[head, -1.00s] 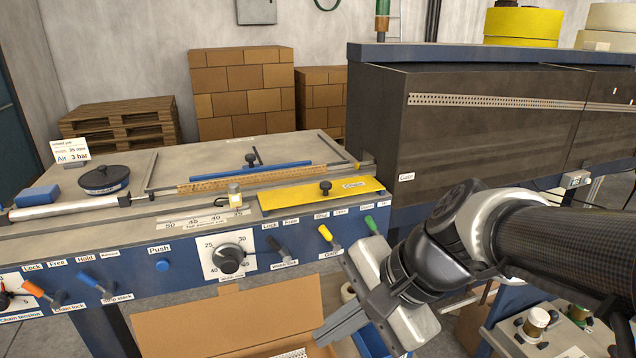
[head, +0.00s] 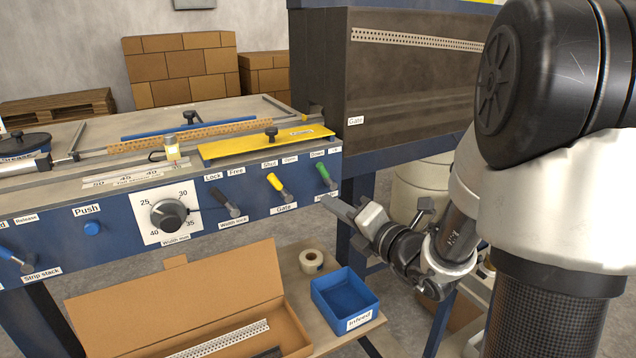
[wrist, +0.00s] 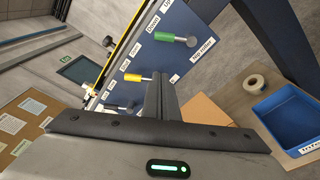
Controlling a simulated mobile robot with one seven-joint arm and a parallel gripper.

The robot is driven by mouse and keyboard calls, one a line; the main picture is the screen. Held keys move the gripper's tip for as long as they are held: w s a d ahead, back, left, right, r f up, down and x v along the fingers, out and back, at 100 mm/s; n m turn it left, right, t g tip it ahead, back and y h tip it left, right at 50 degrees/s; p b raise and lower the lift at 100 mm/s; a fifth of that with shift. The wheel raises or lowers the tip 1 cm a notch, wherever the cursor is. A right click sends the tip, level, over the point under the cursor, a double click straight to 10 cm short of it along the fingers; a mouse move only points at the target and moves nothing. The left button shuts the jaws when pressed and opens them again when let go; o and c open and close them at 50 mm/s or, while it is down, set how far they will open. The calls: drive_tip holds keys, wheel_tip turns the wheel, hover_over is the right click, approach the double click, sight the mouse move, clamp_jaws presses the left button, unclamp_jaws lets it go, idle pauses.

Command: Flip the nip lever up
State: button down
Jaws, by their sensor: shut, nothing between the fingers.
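The green-sleeved lever (head: 325,174) is at the right end of the blue front panel, under small Down and Up labels. In the wrist view the green lever (wrist: 165,37) stands beyond and above the fingers. My gripper (head: 335,205) is shut and empty, just below the lever in the head view. In the wrist view its fingers (wrist: 160,92) are together, pointing toward the panel. I cannot tell whether they touch the lever. The label under the lever is partly hidden in the head view.
The yellow Gate lever (head: 277,183) is just left of the green one; a dark-tipped Width lock lever (head: 224,199) is further left. Below are a blue bin (head: 345,298), a tape roll (head: 311,261) and an open carton (head: 190,310). A yellow cover (head: 225,149) lies above.

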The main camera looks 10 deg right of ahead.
sight(324, 173)
drive_tip(key=b+x, duration=0.1)
drive_tip(key=x, duration=0.9)
drive_tip(key=shift+a+b, duration=0.15)
drive_tip(key=shift+b, duration=0.15)
drive_tip(key=shift+d+r, duration=0.35)
drive_tip(key=shift+d, duration=0.25)
drive_tip(key=shift+d+r, duration=0.35)
drive_tip(key=shift+d, duration=0.25)
drive_tip(key=shift+w+d+r, duration=0.1)
drive_tip(key=shift+d+r, duration=0.25)
drive_tip(key=shift+d, duration=0.25)
drive_tip(key=shift+d+r+p, duration=0.1)
drive_tip(key=shift+d+p, duration=0.05)
drive_tip(key=shift+p, duration=0.25)
drive_tip(key=shift+m+p, duration=0.3)
